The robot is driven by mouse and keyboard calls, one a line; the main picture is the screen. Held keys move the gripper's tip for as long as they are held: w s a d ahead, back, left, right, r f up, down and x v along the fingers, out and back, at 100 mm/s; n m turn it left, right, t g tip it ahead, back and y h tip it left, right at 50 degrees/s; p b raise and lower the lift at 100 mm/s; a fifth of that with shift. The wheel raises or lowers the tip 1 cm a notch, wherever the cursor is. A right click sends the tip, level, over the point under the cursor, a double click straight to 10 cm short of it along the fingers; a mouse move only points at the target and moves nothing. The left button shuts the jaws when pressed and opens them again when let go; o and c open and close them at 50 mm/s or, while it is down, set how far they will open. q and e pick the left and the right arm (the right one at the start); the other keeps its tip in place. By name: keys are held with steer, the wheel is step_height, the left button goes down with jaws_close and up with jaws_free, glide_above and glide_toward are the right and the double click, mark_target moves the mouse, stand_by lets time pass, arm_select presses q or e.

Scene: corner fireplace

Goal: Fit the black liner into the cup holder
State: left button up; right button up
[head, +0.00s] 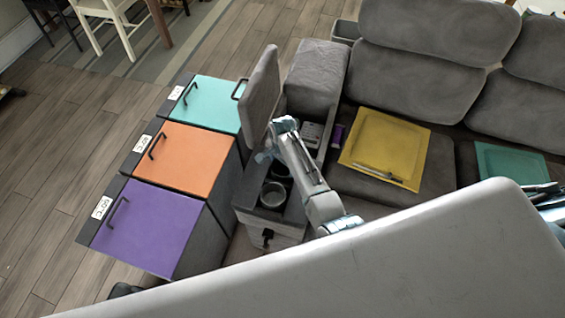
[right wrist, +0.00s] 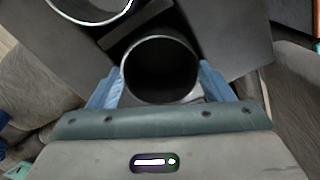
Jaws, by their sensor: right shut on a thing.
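The grey console (head: 252,214) between the seats has two round openings in its top. The nearer cup holder (head: 273,195) has a silver rim and looks empty; the farther one is partly hidden by my right arm. My right gripper (head: 264,157) is over the far part of the console. In the right wrist view its pale blue fingers (right wrist: 162,88) stand on both sides of a dark round cup with a shiny rim, the black liner (right wrist: 160,72), and are shut on it. I cannot tell how deep it sits. Another ringed opening (right wrist: 90,5) is at the top left.
A raised grey armrest lid (head: 262,95) stands behind the console. Turquoise (head: 212,103), orange (head: 184,157) and purple (head: 146,226) fronts with handles are to the left. A yellow tray (head: 385,135) lies on the sofa seat at right.

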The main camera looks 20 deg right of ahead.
steer(key=shift+f, duration=0.1)
steer(key=o, duration=1.1)
steer(key=shift+o, duration=0.6)
arm_select(q)
steer(key=s, duration=0.2)
steer(key=shift+s+f, duration=0.1)
steer(key=shift+s, duration=0.25)
steer(key=shift+w, duration=0.1)
arm_select(e)
steer(key=shift+r, duration=0.4)
arm_select(q)
steer(key=shift+w+f+b, duration=0.3)
steer(key=shift+f+b, duration=0.15)
steer(key=shift+b, duration=0.05)
arm_select(e)
step_height(320, 180, up, 12)
steer(key=shift+f, duration=0.25)
arm_select(q)
steer(key=shift+s, duration=0.1)
